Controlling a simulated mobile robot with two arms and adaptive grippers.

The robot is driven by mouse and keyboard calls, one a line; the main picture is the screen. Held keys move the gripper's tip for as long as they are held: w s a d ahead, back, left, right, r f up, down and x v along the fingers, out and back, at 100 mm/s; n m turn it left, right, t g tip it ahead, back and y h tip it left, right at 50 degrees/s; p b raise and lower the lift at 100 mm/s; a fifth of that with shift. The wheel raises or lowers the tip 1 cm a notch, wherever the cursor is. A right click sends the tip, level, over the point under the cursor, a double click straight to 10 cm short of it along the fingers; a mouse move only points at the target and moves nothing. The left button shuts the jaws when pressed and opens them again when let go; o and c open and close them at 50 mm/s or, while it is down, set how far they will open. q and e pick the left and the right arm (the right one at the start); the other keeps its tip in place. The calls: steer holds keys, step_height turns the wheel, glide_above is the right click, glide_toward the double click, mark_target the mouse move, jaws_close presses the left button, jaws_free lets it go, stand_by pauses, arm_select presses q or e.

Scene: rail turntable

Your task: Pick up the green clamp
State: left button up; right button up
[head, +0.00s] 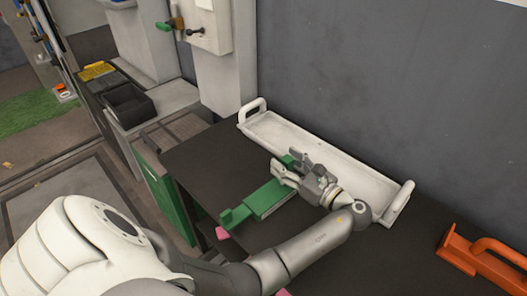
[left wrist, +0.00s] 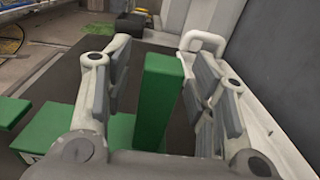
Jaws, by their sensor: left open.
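The green clamp (head: 262,200) lies on the dark table top (head: 215,150), in front of a long white tray. My left gripper (head: 289,170) is at the clamp's far end in the head view. In the left wrist view an upright green part of the clamp (left wrist: 158,100) stands between the two open fingers of my left gripper (left wrist: 155,90). Gaps show on both sides, so the fingers look apart from it. The clamp's lower green body (left wrist: 60,130) shows behind and below the left finger. My right gripper is not in view.
The white tray (head: 268,133) with end handles runs along the wall behind the clamp. An orange clamp-like object (head: 462,253) lies at the right. A small pink piece (head: 222,233) is near the table's front edge. A black bin (head: 128,104) stands at the left.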

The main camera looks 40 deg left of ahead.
arm_select(q)
steer(key=shift+a, duration=0.3)
steer(key=shift+d, duration=0.2)
steer(key=shift+d+r, duration=0.1)
steer(key=shift+c, duration=3.2)
steer(key=c, duration=0.5)
jaws_close()
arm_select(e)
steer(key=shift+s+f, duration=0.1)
